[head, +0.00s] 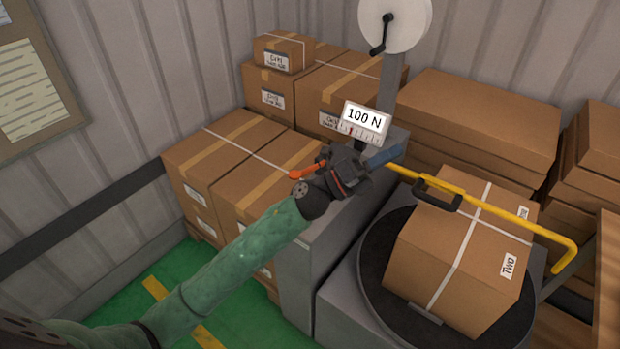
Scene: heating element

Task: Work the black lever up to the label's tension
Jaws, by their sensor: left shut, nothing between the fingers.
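My left gripper (358,172) is in the middle of the view, at the top of the grey strapping machine (310,240). It is shut with nothing in it. The label (365,116) reads "100 N" and stands just above the gripper. A small scale (358,133) with a red mark is under the label; its reading is too small to tell. A small black part (360,146) shows between scale and gripper. I cannot tell whether it is the black lever or whether the gripper touches it. An orange lever (308,172) is left of the gripper. My right gripper is not in view.
A strapped carton (440,255) sits on a dark round turntable (375,245) at the right. A yellow bar (500,215) with a black handle (438,194) crosses above it. A white reel (405,22) with a black crank (379,42) stands at the top. Stacked cartons (230,150) are behind.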

